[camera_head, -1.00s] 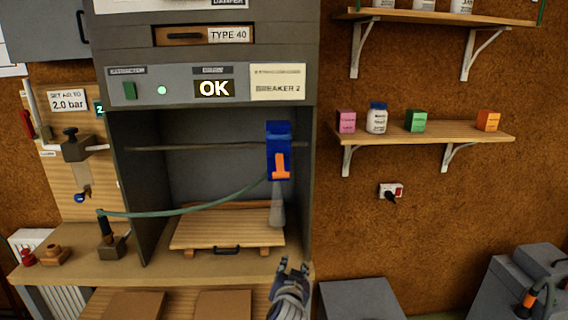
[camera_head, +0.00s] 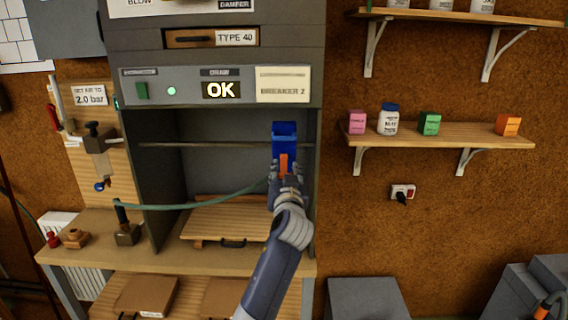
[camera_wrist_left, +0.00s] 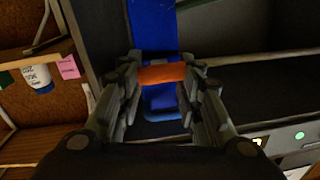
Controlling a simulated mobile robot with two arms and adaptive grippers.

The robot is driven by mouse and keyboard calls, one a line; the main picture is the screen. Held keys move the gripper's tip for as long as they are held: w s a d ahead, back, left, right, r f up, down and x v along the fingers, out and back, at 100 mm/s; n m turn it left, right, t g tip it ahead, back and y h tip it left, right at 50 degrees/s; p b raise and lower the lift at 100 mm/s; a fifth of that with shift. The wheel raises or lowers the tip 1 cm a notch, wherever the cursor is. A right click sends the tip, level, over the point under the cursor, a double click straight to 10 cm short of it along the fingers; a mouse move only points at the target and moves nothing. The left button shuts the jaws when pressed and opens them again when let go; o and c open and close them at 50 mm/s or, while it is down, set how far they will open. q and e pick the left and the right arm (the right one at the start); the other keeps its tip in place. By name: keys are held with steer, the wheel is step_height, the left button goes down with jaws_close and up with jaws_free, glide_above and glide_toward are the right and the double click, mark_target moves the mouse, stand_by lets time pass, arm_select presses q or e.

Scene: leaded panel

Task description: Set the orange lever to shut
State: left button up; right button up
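The orange lever (camera_head: 283,162) is on the front of a blue block (camera_head: 284,133) that hangs at the right side of the grey cabinet opening. My left gripper (camera_head: 285,172) is at the lever and hides its lower part in the head view. In the left wrist view, the orange lever (camera_wrist_left: 162,75) lies crosswise between the two fingers (camera_wrist_left: 162,82), which seem to touch both its ends, with the blue block (camera_wrist_left: 152,30) behind. Any marks for the lever's positions are too small to read. My right gripper is not in view.
A green hose (camera_head: 190,206) runs to the block from the left. A wooden board (camera_head: 228,222) stands low in the cabinet (camera_head: 326,150). A rod (camera_head: 205,145) crosses the opening. A shelf (camera_head: 440,137) with small boxes and a jar is on the right wall.

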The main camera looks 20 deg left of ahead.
mark_target(284, 172)
arm_select(q)
steer(key=shift+p+x, duration=0.35)
steer(key=shift+x, duration=1.2)
jaws_close()
